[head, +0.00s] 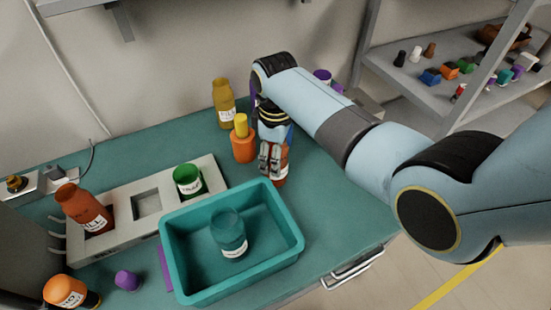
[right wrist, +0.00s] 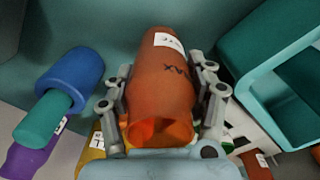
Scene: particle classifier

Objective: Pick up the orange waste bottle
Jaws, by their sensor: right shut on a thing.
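My right gripper (head: 270,160) reaches down to the bench behind the teal tray. It is shut on an orange-brown bottle (head: 282,172), which is mostly hidden by the gripper in the head view. In the right wrist view the bottle (right wrist: 160,90) lies between both fingers (right wrist: 162,105), with its open mouth toward the camera and a white label on its far part. I cannot tell whether its base touches the bench. My left gripper is not in view.
A teal tray (head: 178,275) holding a clear teal jar (head: 229,230) stands close in front of the gripper. An orange container with a yellow top (head: 242,143) and a yellow-brown bottle (head: 223,103) stand close left. A grey rack (head: 126,232) holds a red-brown bottle (head: 83,208) and a green jar (head: 187,181).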

